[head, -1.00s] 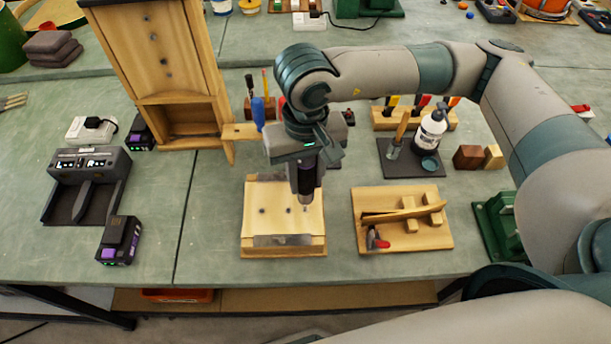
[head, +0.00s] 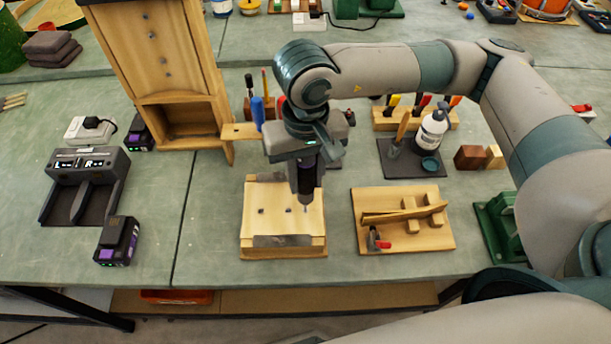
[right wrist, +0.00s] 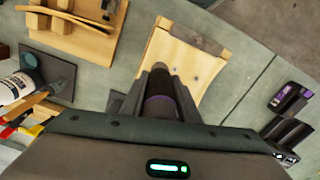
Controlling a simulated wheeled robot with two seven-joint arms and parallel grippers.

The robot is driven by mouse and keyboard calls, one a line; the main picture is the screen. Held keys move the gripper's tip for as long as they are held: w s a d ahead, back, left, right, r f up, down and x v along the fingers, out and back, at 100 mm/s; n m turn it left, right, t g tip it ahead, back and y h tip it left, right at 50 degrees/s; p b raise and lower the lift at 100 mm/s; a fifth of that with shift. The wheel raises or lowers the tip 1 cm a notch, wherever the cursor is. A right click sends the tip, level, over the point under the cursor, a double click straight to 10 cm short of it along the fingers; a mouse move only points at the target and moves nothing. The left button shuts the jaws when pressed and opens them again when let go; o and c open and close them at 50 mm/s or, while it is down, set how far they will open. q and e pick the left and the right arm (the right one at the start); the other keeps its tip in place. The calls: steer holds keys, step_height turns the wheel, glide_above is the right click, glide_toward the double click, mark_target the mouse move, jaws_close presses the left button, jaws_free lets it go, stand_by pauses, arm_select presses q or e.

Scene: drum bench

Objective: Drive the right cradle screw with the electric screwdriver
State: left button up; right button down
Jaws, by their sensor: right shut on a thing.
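The electric screwdriver (head: 306,183) is dark with a purple band and points down, its bit over the right part of the wooden cradle board (head: 272,193). My right gripper (head: 307,172) is shut on it; the screwdriver also shows in the right wrist view (right wrist: 160,98). The bit's tip is at or just above the right cradle screw (head: 306,209); I cannot tell whether they touch. Other dark spots, screws or holes, show to the left on the board. A grey metal strip lies along the board's front edge. My left gripper is not in view.
A wooden board with a red-handled clamp (head: 376,240) lies to the right. A charger (head: 85,183) and a battery (head: 118,240) stand at the left. A tall wooden cabinet (head: 160,75) stands behind. Bare bench lies between the battery and the cradle.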

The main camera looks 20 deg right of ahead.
steer(key=shift+r+b, duration=0.3)
steer(key=shift+r, duration=1.05)
